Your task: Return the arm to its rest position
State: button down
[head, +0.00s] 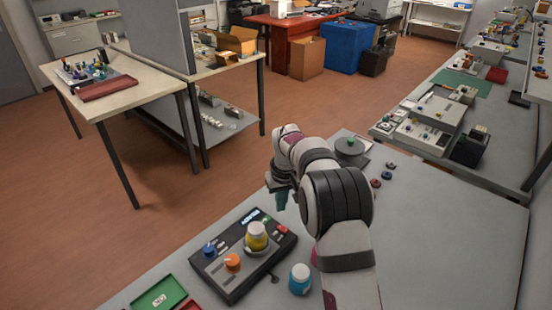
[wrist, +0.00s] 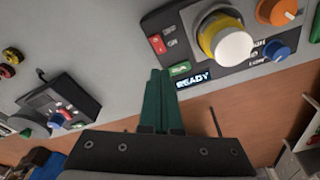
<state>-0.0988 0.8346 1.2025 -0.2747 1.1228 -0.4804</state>
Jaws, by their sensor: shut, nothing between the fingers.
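My gripper (head: 281,200) hangs over the far edge of the near table, beyond the dark control panel (head: 226,277). Its green fingers are closed together with nothing between them, as the wrist view (wrist: 159,76) shows. A yellow cartridge with a white cap (head: 256,238) stands upright in the panel; it also shows in the wrist view (wrist: 216,32). The panel's lit display (wrist: 193,81) reads READY. A cyan cartridge with a white cap (head: 300,280) stands on the table, right of the panel and apart from my gripper.
Orange (head: 233,262) and blue (head: 209,250) knobs sit on the panel. A green tray (head: 158,295) lies at the near left. A grey round stand (head: 350,151) and several small buttons (head: 376,183) are beyond my arm. The table's right side (head: 450,240) is clear.

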jog(key=s+d+r+m, duration=0.2)
jog(key=s+r+m, duration=0.2)
jog(key=s+r, duration=0.9)
jog(key=s+f+m+g, duration=0.1)
jog(key=s+m, duration=0.1)
jog(key=s, duration=1.2)
jog(key=s+f+m+g+y, duration=0.1)
jog(key=s+f+m, duration=0.1)
jog(key=s, duration=1.1)
jog(key=shift+s+d+m, duration=0.25)
jog(key=shift+s+m, duration=0.05)
jog(key=shift+s, duration=0.1)
